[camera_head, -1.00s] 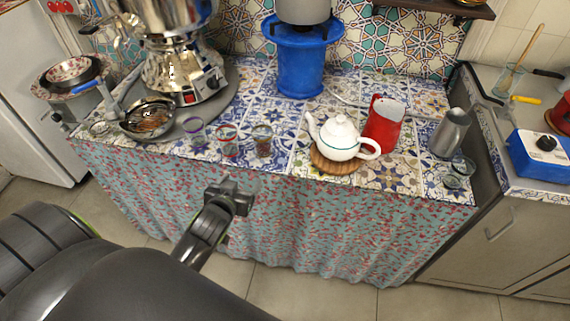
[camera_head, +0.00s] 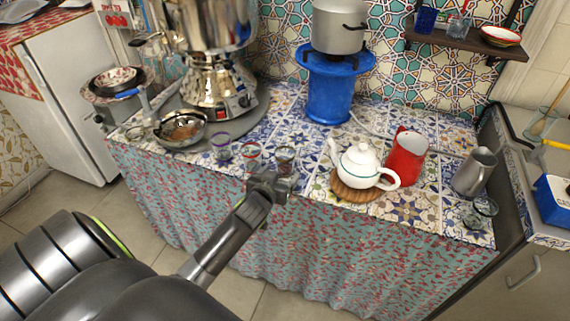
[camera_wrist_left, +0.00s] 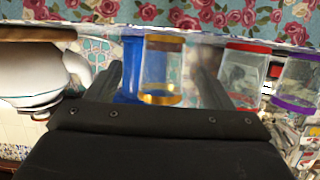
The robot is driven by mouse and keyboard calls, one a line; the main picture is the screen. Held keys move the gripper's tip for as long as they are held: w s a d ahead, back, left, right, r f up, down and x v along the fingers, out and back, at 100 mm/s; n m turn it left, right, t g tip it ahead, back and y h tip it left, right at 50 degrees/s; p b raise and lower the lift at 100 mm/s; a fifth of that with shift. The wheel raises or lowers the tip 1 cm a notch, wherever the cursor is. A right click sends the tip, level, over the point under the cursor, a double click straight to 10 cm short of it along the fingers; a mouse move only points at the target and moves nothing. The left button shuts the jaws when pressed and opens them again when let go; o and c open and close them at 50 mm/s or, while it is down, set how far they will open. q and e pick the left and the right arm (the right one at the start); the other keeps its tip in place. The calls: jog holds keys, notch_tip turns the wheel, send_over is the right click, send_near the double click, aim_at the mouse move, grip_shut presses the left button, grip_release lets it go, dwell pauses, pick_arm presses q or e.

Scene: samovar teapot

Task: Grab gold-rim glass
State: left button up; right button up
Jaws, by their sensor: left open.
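The gold-rim glass (camera_head: 285,156) stands near the front edge of the tiled counter, the rightmost of a row of three glasses. My left gripper (camera_head: 275,183) is at the counter's front edge, just in front of this glass, and its body hides the glass's lower part. In the left wrist view, which is upside down, the clear gold-rim glass (camera_wrist_left: 163,68) shows in the gap between the two open, empty fingers. I cannot tell whether the fingertips reach past its sides. My right gripper is out of view.
The red-rim glass (camera_head: 251,157) and purple-rim glass (camera_head: 221,147) stand close to the left. A white teapot (camera_head: 360,168) on a wooden trivet (camera_head: 345,192) is to the right, with a red pitcher (camera_head: 405,157) behind it. A blue stand (camera_head: 328,95) is farther back.

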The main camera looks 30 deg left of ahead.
aim_at(282, 168)
pick_arm(q)
jog(key=shift+a+x, duration=0.2)
jog(key=shift+x, duration=2.8)
jog(key=shift+r, duration=0.2)
jog(key=c, duration=1.1)
